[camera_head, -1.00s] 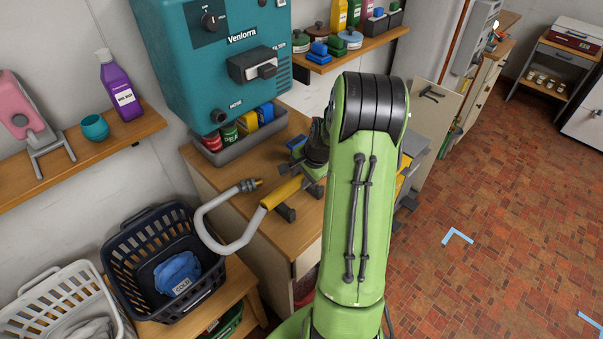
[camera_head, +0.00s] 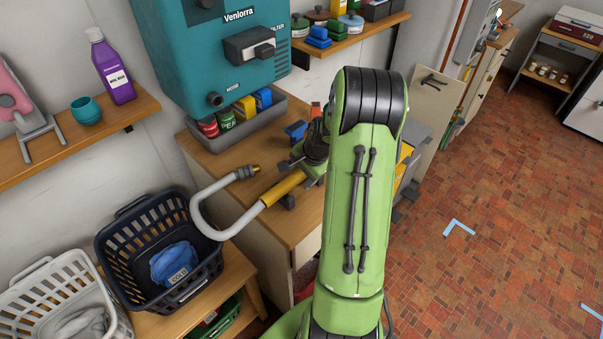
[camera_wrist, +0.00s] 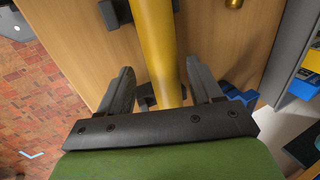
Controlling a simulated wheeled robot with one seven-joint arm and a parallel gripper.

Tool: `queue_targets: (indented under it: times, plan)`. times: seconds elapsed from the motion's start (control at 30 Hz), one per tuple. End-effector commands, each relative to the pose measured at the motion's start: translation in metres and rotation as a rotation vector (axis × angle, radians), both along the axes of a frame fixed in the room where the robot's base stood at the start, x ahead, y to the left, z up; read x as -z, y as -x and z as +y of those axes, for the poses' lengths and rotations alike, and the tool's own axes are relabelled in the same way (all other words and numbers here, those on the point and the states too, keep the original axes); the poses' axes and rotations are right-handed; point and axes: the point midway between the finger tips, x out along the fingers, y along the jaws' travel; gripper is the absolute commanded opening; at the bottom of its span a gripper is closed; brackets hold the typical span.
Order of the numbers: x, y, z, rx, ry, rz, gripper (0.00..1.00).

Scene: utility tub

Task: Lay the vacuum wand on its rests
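The vacuum wand (camera_head: 285,187) is a yellow tube with a pale grey curved hose (camera_head: 208,225) at its near end. It lies over the wooden counter, across dark rests (camera_head: 287,201). In the wrist view the yellow wand (camera_wrist: 158,42) runs above dark rests (camera_wrist: 110,13); whether it touches them is unclear. My gripper (camera_wrist: 161,70) has its two dark fingers apart, one on each side of the wand, with gaps visible. In the head view my gripper (camera_head: 304,168) is at the wand's far end, partly hidden by my arm.
A grey tray (camera_head: 240,127) of cans and boxes sits behind, under the teal Venlorra unit (camera_head: 215,65). A dark basket (camera_head: 150,285) stands lower left. Blue items (camera_wrist: 238,95) are right of my fingers.

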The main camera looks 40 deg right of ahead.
Motion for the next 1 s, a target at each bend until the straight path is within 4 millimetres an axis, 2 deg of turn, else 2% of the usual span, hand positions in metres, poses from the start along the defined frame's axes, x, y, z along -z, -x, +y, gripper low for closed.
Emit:
queue_targets:
  times: [0.17, 0.27, 0.37, 0.7, 0.83, 1.0]
  plan:
    - [0.000, 0.000, 0.000, 0.001, 0.000, 0.001, 0.65]
    - [-0.008, 0.003, -0.001, 0.002, 0.001, -0.001, 0.65]
    - [-0.028, 0.010, -0.002, 0.003, 0.004, -0.002, 0.65]
    - [-0.117, 0.045, -0.004, 0.004, 0.004, -0.002, 0.65]
    - [-0.139, 0.053, -0.004, 0.001, 0.003, -0.001, 0.65]
    - [-0.147, 0.058, -0.004, 0.000, 0.001, 0.000, 0.65]
